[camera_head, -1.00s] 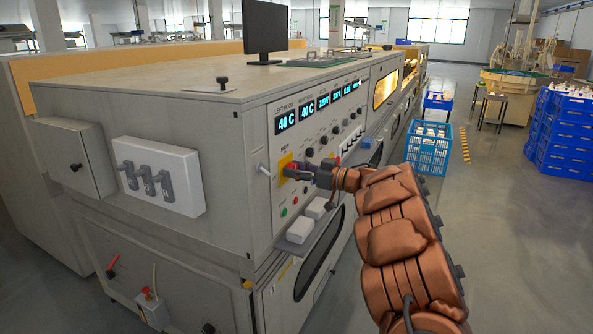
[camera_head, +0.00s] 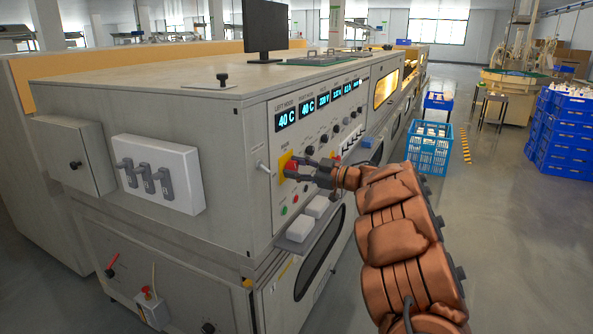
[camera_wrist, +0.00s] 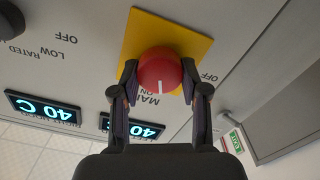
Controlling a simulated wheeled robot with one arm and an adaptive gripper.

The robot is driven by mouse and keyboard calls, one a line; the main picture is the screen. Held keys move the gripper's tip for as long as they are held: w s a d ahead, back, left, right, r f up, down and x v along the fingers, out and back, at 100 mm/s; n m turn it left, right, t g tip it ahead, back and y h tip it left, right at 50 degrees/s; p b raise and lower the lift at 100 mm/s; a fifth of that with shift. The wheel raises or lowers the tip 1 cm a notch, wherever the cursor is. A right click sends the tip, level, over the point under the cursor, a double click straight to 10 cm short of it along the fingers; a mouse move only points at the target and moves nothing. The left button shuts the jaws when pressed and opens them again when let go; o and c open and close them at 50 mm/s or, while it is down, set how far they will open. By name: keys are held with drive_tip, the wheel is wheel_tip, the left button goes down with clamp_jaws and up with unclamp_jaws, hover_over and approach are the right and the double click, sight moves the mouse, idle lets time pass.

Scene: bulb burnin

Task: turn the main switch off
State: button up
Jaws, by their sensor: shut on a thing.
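The main switch is a round red knob (camera_wrist: 158,66) on a yellow plate (camera_wrist: 146,24), with a white mark pointing to the bottom of the wrist view. "MAIN" is printed just below the plate there, partly hidden by my fingers, and "OFF" stands to its right. My gripper (camera_wrist: 160,78) is shut on the knob, one finger on each side. In the head view the red knob (camera_head: 290,169) and yellow plate (camera_head: 284,160) sit on the machine's front panel. My gripper (camera_head: 296,168) reaches them from the right and hides part of the knob.
Lit displays (camera_head: 286,117) reading 40 C and several small knobs sit above and right of the switch. White boxes (camera_head: 300,229) jut out below it. A lever (camera_head: 264,169) sticks out at left. Blue crates (camera_head: 428,148) stand on the floor behind my arm.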

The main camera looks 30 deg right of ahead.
drive_tip(key=n+b, duration=0.1)
drive_tip(key=n, duration=0.1)
drive_tip(key=n+b, duration=0.1)
drive_tip(key=n, duration=0.1)
drive_tip(key=n+b, duration=0.2)
drive_tip(key=shift+f, duration=0.3)
drive_tip(key=shift+n+b, duration=2.9)
drive_tip(key=shift+n, duration=0.7)
drive_tip(key=shift+r, duration=0.15)
drive_tip(key=o, duration=1.1)
drive_tip(key=shift+a, duration=0.1)
drive_tip(key=shift+o, duration=0.2)
drive_tip(key=shift+s, duration=0.1)
drive_tip(key=v, duration=1.2)
